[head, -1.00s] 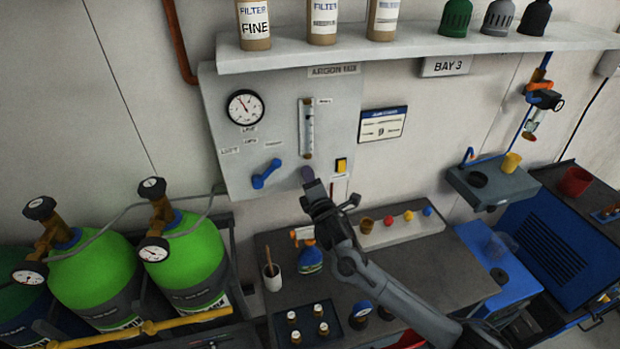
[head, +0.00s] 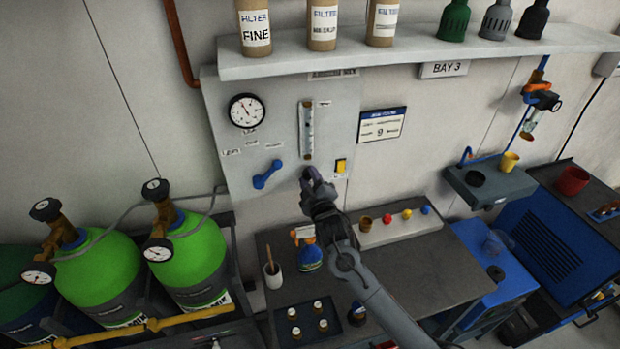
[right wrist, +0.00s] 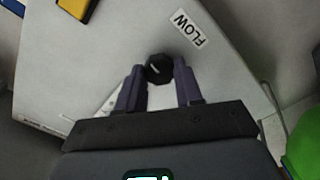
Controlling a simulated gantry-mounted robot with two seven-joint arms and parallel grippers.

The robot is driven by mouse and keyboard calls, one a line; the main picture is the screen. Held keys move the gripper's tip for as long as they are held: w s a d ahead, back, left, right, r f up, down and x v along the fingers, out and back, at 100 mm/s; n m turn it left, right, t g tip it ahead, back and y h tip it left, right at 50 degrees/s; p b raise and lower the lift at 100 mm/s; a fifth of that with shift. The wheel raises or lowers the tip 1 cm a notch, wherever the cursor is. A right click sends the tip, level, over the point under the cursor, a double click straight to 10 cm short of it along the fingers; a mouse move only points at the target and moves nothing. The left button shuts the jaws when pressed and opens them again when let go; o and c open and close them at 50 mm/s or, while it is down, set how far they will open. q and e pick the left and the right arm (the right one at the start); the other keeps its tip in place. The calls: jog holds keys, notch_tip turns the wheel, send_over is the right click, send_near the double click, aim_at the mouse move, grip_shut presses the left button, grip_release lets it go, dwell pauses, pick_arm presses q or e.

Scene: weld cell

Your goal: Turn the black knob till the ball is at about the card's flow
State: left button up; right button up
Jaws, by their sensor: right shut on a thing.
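The black knob (right wrist: 159,66) shows in the right wrist view beside the FLOW label (right wrist: 186,29). My right gripper (right wrist: 158,72) is shut on it, one purple finger on each side. In the head view my right gripper (head: 313,177) is at the lower part of the grey panel (head: 232,180), below the flow tube (head: 307,130), and hides the knob. The tube's ball is too small to make out. My left gripper is out of view.
A blue lever (head: 267,174) and a round gauge (head: 246,110) are left of the tube. A yellow switch (head: 341,166) sits close right of my gripper. A shelf (head: 400,52) juts out above. Green cylinders (head: 95,265) stand at left, a bench (head: 420,270) below.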

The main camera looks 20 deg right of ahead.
jog(key=m, duration=0.4)
jog(key=shift+m+p, duration=0.35)
jog(key=shift+m, duration=0.05)
jog(key=m, duration=0.3)
jog(key=shift+m, duration=0.3)
jog(key=m+p, duration=0.1)
jog(key=m, duration=0.4)
jog(key=shift+d+m, duration=0.1)
jog(key=shift+m, duration=1.3)
jog(key=o, duration=1)
jog(key=shift+o, duration=0.2)
jog(key=shift+s, duration=0.15)
